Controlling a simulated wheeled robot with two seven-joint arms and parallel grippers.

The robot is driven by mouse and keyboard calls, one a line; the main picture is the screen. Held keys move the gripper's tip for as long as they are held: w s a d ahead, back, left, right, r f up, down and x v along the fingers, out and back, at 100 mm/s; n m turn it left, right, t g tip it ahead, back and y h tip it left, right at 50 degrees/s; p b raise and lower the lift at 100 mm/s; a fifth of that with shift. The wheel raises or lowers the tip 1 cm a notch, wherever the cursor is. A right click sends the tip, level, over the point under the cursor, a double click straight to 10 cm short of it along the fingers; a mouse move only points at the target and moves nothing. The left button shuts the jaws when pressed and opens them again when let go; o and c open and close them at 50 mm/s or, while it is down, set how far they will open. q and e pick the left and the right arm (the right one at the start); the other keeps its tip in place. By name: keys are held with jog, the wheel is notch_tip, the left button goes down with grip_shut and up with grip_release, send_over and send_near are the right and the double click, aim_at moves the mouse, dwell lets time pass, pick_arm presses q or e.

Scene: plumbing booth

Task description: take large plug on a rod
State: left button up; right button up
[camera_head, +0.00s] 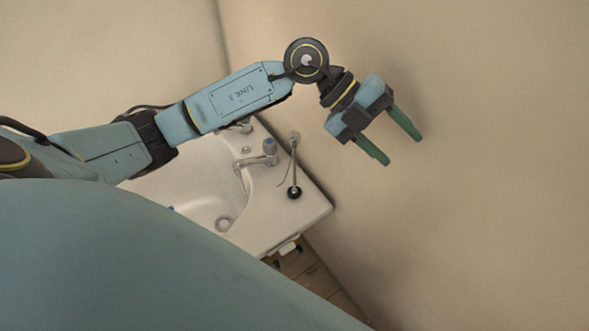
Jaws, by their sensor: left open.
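The large plug on a rod (294,192) stands upright on the right side of the white sink's rim, black at the bottom, with a thin grey metal rod rising to a small rounded top. My left gripper (403,151) is to the right of it in the picture, apart from it, over the beige wall area. Its two green fingers are spread, with nothing between them, and point down and to the right. My right gripper is not in view.
My left arm hides the sink's back left part. Beige walls stand behind and right.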

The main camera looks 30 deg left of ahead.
pick_arm(q)
jog(key=w+a+f+n+y, duration=0.1)
jog(key=w+a+f+y, duration=0.2)
jog(key=a+y, duration=0.5)
jog(key=r+n+g+y, duration=0.1)
jog(key=n+y, duration=0.2)
jog(key=y, duration=0.1)
send_over(295, 133)
jog(key=f, duration=0.3)
jog(key=f+b, duration=0.1)
jog(key=f, duration=0.2)
jog(key=shift+s+f, duration=0.2)
jog(key=shift+f, duration=0.15)
jog(key=shift+w+f+b, duration=0.1)
jog(key=shift+f+b, duration=0.65)
jog(key=shift+f, duration=2.25)
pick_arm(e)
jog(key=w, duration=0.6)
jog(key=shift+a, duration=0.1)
pick_arm(q)
jog(key=shift+c, duration=0.3)
jog(key=shift+r, duration=0.1)
grip_shut()
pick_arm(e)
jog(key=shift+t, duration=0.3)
